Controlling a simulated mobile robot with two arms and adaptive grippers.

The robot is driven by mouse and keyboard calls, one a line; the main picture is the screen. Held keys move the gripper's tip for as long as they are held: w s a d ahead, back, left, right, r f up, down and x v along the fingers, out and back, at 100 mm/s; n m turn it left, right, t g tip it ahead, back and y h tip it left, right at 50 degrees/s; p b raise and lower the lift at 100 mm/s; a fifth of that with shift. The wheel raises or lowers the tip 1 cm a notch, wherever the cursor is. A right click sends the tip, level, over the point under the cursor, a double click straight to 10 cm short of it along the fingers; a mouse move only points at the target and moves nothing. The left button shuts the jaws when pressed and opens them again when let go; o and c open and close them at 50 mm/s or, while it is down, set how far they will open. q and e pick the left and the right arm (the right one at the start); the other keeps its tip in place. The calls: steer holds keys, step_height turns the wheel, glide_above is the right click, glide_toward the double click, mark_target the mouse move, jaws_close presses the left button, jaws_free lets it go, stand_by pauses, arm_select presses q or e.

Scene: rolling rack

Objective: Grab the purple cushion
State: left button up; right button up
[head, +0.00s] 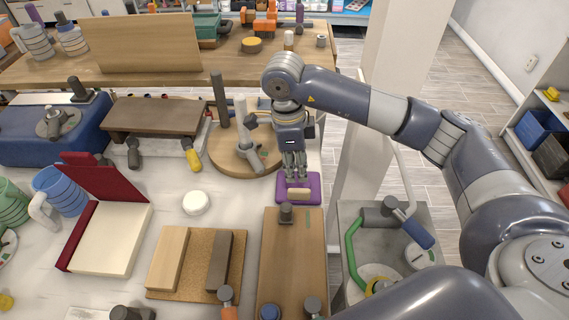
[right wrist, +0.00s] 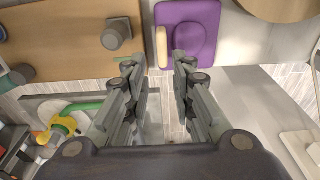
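The purple cushion (head: 315,184) lies flat near the right edge of the white table in the head view, with a small cream block (head: 299,195) at its near side. In the right wrist view the cushion (right wrist: 205,22) is at the top, beyond the fingertips, with the cream block (right wrist: 162,47) along its left edge. My right gripper (head: 295,174) points down over the far part of the cushion. In the right wrist view its two fingers (right wrist: 160,68) are apart with nothing between them. Contact with the cushion cannot be told. My left gripper is not in view.
A long wooden board (head: 292,262) lies just in front of the cushion. A round wooden board (head: 225,155) with a grey tool stands at its left. A white post (head: 383,110) and a grey cart (head: 346,222) are at the right, past the table edge.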

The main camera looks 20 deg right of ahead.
steer(key=shift+w+f, duration=0.1)
steer(key=shift+w, duration=0.2)
glide_above(299, 190)
steer(key=f+p, duration=0.1)
steer(key=f, duration=0.3)
steer(key=shift+a+f, duration=0.15)
steer(key=shift+a, duration=0.05)
steer(key=shift+w+f, duration=0.1)
steer(key=shift+f, duration=0.5)
steer(key=f+p, duration=0.1)
steer(key=f, duration=0.2)
steer(key=shift+d+f+p, duration=0.2)
steer(key=shift+f+p, duration=0.1)
steer(key=shift+p, duration=0.05)
steer(key=shift+f, duration=0.35)
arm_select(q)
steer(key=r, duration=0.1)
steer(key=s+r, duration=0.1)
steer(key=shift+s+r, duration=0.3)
arm_select(e)
steer(key=shift+f, duration=0.25)
jaws_close()
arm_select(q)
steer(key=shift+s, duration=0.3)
arm_select(e)
steer(key=shift+d, duration=0.1)
